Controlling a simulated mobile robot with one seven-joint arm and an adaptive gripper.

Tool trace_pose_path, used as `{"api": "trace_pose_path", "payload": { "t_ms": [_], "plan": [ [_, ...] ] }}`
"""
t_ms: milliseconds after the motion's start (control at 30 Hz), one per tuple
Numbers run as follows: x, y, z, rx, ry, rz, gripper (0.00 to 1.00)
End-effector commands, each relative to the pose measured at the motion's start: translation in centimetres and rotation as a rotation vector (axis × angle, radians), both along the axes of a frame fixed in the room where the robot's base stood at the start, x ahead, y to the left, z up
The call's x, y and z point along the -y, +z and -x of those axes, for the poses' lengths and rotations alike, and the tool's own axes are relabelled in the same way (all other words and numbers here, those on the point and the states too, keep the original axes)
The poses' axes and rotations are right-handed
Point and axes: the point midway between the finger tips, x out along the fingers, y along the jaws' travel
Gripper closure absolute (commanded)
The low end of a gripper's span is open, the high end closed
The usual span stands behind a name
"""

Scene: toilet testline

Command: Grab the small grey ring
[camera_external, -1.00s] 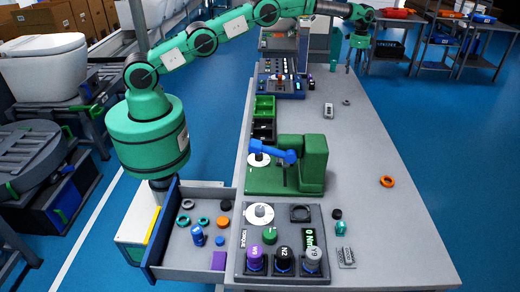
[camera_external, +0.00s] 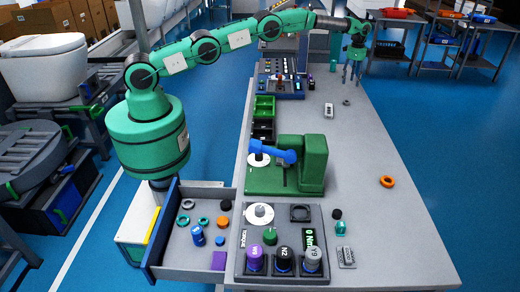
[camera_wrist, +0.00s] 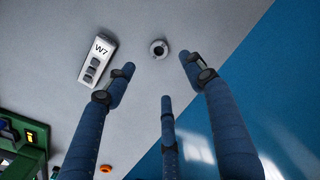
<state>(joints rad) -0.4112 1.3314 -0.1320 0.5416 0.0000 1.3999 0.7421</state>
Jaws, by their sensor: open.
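The small grey ring (camera_external: 346,102) lies flat on the far part of the long grey table, right of a pale W7 block (camera_external: 328,110). In the wrist view the ring (camera_wrist: 159,49) sits beyond the fingertips, between the two outer fingers, with bare table around it. My gripper (camera_external: 352,79) is open and empty, fingers pointing down, above the table near the ring. Its three blue fingers (camera_wrist: 157,66) are spread in the wrist view and none touches the ring.
The W7 block (camera_wrist: 97,60) lies just left of the ring. The table's right edge is close by, with blue floor beyond. An orange ring (camera_external: 387,181) lies nearer on the table. A green fixture (camera_external: 314,165) stands mid-table. An open drawer (camera_external: 187,258) holds more rings.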

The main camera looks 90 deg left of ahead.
Motion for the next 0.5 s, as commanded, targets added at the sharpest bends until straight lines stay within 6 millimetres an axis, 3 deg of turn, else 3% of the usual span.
{"api": "trace_pose_path", "payload": {
  "t_ms": [500],
  "plan": [
    [0.0, -7.1, 0.1, -0.001, 0.000, 0.001, 0.46]
  ]
}}
